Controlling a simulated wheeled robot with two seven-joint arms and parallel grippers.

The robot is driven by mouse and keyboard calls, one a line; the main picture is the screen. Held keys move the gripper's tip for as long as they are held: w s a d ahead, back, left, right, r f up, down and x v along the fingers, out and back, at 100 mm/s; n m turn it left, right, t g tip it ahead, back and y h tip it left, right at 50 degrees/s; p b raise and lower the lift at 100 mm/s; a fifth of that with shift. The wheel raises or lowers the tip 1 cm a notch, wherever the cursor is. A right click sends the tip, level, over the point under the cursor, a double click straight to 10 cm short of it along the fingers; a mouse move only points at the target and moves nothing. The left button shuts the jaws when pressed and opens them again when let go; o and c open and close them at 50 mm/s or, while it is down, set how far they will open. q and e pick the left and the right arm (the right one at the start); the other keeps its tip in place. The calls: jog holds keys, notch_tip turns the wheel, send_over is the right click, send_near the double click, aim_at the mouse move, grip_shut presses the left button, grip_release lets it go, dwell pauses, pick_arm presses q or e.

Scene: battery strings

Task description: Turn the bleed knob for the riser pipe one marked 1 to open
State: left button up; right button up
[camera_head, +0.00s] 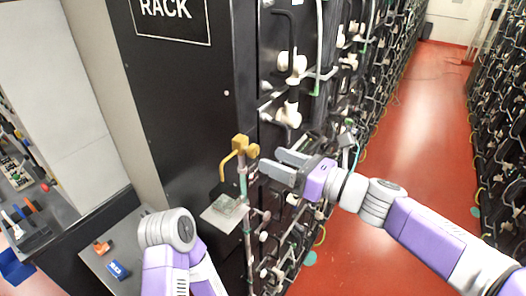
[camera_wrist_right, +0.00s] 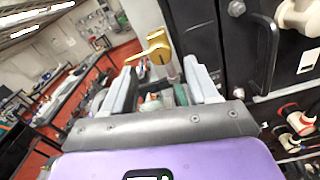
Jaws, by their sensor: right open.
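A brass bleed valve (camera_head: 241,146) with a bent yellow outlet tube stands on top of a thin riser pipe (camera_head: 244,187) at the front corner of the black rack. Its round knob (camera_head: 252,151) faces right, toward my right gripper. My right gripper (camera_head: 274,162) is open and empty, just right of and slightly below the knob. In the right wrist view the brass valve (camera_wrist_right: 157,47) shows beyond and between the open fingertips (camera_wrist_right: 160,70), apart from them. I cannot read a number mark on the pipe. My left arm shows at the bottom, but its gripper is out of view.
The black rack (camera_head: 165,90) carries several white fittings, hoses and pipes close to my right gripper. A small tray (camera_head: 222,214) sits by the riser pipe. A grey bench (camera_head: 112,262) with tools is at lower left. The red aisle floor (camera_head: 405,130) is open at right.

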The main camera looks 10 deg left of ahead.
aim_at(256, 153)
jog(key=shift+x, duration=2.2)
jog(key=c, duration=1)
jog(key=shift+c, duration=0.2)
jog(key=shift+f, duration=0.1)
